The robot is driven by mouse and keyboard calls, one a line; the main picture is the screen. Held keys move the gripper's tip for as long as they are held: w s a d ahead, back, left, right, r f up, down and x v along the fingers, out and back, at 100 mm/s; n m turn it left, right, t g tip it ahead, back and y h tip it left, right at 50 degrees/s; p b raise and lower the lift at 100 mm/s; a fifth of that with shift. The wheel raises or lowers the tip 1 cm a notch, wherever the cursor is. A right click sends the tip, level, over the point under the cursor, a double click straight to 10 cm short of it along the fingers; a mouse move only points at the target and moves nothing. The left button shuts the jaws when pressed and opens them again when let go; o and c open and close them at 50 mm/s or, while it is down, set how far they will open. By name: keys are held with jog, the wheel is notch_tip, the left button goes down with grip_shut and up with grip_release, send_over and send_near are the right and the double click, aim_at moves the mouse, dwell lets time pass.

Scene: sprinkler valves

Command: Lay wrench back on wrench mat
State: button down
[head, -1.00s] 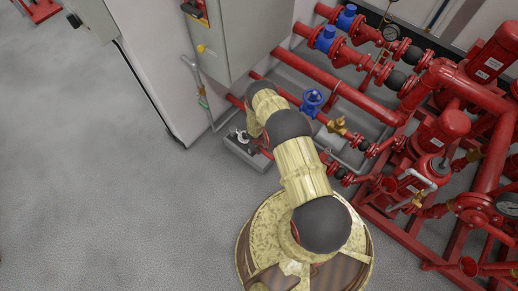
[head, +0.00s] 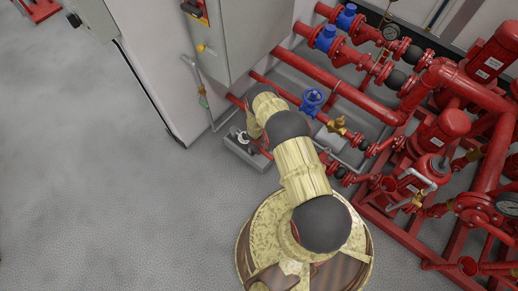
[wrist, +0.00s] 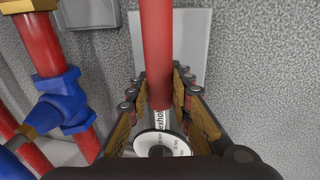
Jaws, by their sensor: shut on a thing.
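My gripper (wrist: 163,110) is shut on a red rod-shaped thing, taken as the wrench (wrist: 157,50), in the wrist view. Its red shaft runs up out of the picture. Its near end is pale with dark lettering and a round white face. A pale grey flat rectangle (wrist: 192,48), perhaps the wrench mat, shows behind the shaft. Whether the wrench touches it I cannot tell.
A blue valve (wrist: 62,103) on a red pipe stands left of my gripper in the wrist view. In the head view a grey cabinet (head: 238,35) stands behind my arm. Red pipes and pumps (head: 440,130) crowd the right. The grey floor (head: 90,180) at left is clear.

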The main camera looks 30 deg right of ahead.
jog(key=shift+f, duration=0.5)
jog(key=c, duration=1.8)
grip_release()
jog(key=shift+c, duration=0.2)
jog(key=shift+o, duration=1.1)
jog(key=shift+o, duration=0.6)
jog(key=shift+s, duration=0.15)
jog(key=shift+a+r, duration=0.15)
jog(key=shift+r, duration=0.8)
notch_tip(320, 180, up, 10)
jog(key=s+a, duration=0.1)
jog(key=shift+a, duration=0.3)
